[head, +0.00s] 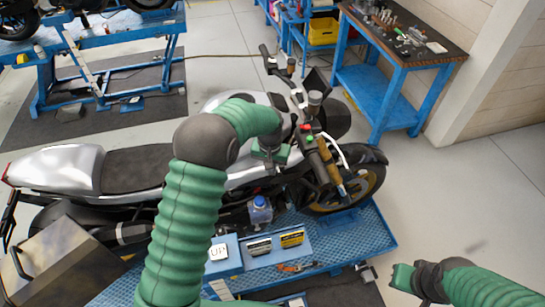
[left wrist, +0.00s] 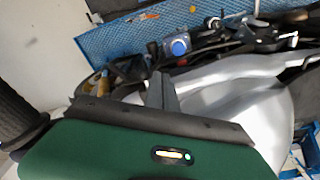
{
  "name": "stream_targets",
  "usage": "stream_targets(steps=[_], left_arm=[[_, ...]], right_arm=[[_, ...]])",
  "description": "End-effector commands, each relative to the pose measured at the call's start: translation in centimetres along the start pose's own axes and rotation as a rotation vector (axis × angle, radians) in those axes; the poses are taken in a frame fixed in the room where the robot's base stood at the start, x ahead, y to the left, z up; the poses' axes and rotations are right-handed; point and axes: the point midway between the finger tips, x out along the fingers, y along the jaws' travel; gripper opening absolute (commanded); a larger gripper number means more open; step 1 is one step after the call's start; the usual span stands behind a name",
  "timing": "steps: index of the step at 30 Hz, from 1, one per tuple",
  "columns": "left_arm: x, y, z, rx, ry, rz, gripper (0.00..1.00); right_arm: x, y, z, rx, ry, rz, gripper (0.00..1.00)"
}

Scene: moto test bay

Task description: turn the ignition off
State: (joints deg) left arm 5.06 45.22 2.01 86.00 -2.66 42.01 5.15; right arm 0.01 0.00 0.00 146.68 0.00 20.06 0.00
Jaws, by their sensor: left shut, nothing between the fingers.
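The motorcycle (head: 130,170), with a silver tank and tail and a dark seat, stands on a blue lift. My left gripper (head: 268,158) is over the tank beside the handlebar; its fingers are shut and empty. The handlebar (head: 311,110) carries a small red part (head: 305,127) and a small green part (head: 310,138). I cannot make out the ignition in either view. In the left wrist view, my left gripper's dark fingers (left wrist: 161,92) show against the silver tank (left wrist: 235,105). My right gripper (head: 398,278) is low at the right, away from the motorcycle; its fingers are unclear.
A blue workbench (head: 385,90) with tools stands behind at the right. Another blue lift (head: 110,40) is at the back left. The floor at the right is clear.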

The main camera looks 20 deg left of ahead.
Motion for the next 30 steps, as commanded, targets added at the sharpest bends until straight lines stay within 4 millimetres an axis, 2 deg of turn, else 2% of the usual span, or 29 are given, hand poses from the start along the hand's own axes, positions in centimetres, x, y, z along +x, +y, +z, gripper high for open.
stream_targets(steps=[1,14,30], left_arm=[[-1.2,0.0,-0.2,0.0,0.001,0.0,0.0],[-6.2,0.0,-0.8,0.0,0.001,-0.001,0.0],[-6.2,0.0,-0.8,0.0,0.001,-0.001,0.0]], right_arm=[[-1.0,0.0,-0.2,0.0,0.0,0.0,0.0],[-4.3,0.0,-1.0,0.0,0.0,0.0,0.0],[-4.2,0.0,-1.0,0.0,0.0,0.0,0.0]])
